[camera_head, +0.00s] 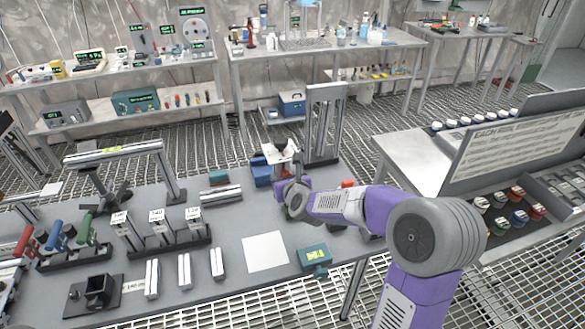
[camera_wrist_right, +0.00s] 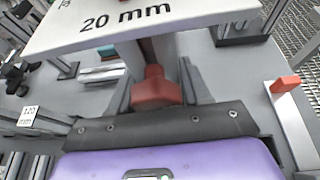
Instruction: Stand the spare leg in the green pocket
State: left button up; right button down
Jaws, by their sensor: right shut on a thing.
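My right gripper (camera_head: 291,187) reaches over the back of the grey table from the right. In the right wrist view it (camera_wrist_right: 157,95) is shut on a grey leg (camera_wrist_right: 160,52) that has a red part between the fingers. A white plate marked "20 mm" (camera_wrist_right: 150,22) sits on that leg and hides part of it. The plate also shows at the gripper in the head view (camera_head: 282,151). A low dark green block (camera_head: 218,177) lies left of the gripper; I cannot tell whether it is the green pocket. My left gripper is not in view.
A blue block (camera_head: 262,171) sits close by the gripper. A tall metal frame (camera_head: 325,122) stands behind it. A red-ended bar (camera_wrist_right: 290,122) lies at right.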

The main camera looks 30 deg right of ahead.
jog(key=d+f+b, duration=0.3)
jog(key=f+b, duration=0.3)
jog(key=b, duration=0.1)
jog(key=shift+f, duration=0.2)
dwell(0.6)
jog(key=shift+d, duration=0.1)
jog(key=shift+f, duration=0.5)
dwell(0.3)
jog(key=c, duration=0.5)
grip_release()
jog(key=shift+o, duration=0.3)
jog(key=shift+f, duration=0.1)
jog(key=shift+s, duration=0.1)
